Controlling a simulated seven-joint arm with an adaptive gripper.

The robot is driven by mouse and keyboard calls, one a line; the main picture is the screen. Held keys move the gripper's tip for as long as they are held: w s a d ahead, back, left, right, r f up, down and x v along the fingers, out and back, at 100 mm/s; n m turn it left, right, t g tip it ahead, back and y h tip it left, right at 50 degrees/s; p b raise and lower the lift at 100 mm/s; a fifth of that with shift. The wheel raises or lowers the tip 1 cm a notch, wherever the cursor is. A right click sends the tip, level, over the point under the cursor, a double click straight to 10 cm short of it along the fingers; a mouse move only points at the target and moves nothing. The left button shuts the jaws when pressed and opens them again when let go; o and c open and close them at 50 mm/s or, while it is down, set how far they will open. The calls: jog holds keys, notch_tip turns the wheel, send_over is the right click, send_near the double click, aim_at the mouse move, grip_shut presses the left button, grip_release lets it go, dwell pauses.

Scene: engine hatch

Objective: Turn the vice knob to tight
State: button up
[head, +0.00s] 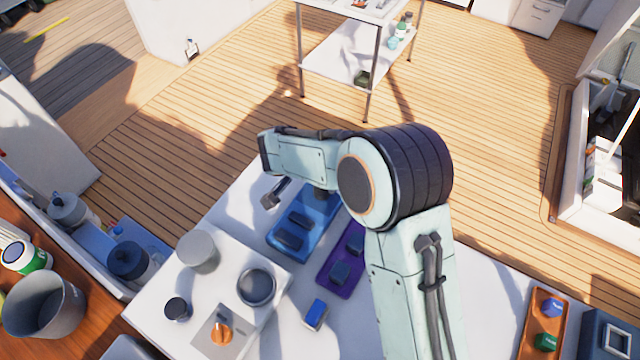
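An orange knob (221,332) sits on a grey square plate (205,345) on the white worktop at the lower left. It looks like the vice knob, but no label or mark for tight is readable. My arm rises from the bottom of the head view and bends left over the table, above and to the right of the knob. My gripper's fingers cannot be made out, and nothing of mine touches the knob.
A grey cylinder (198,250), a dark round pot (256,287) and a small dark cup (177,309) stand near the knob. A blue tray (283,250), a purple tray (328,280) and a small blue block (315,315) lie to the right. An orange tray (528,318) is lower right.

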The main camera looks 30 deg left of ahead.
jog(key=v, duration=0.6)
jog(key=shift+f, duration=0.1)
jog(key=w+d+r+m+t, duration=0.1)
jog(key=w+d+r+m, duration=0.1)
jog(key=w+d+r, duration=0.4)
jog(key=w+d+r+m+t, duration=0.2)
jog(key=w+d+r+m, duration=0.1)
jog(key=d+r, duration=0.65)
jog(key=s+d+r+g+h, duration=0.1)
jog(key=s+d, duration=0.2)
jog(key=d, duration=0.4)
jog(key=s+d+r+h, duration=0.1)
jog(key=s+d, duration=0.2)
jog(key=d, duration=0.4)
jog(key=s+d+f+n+g+y, duration=0.1)
jog(key=s+f+n+g, duration=0.2)
jog(key=s, duration=0.7)
jog(key=s+d+f+n+g+y, duration=0.1)
jog(key=s+f+n+g, duration=0.2)
jog(key=s, duration=0.8)
jog(key=shift+f+g+y, duration=0.3)
jog(key=shift+f+y, duration=0.1)
jog(key=shift+f, duration=0.55)
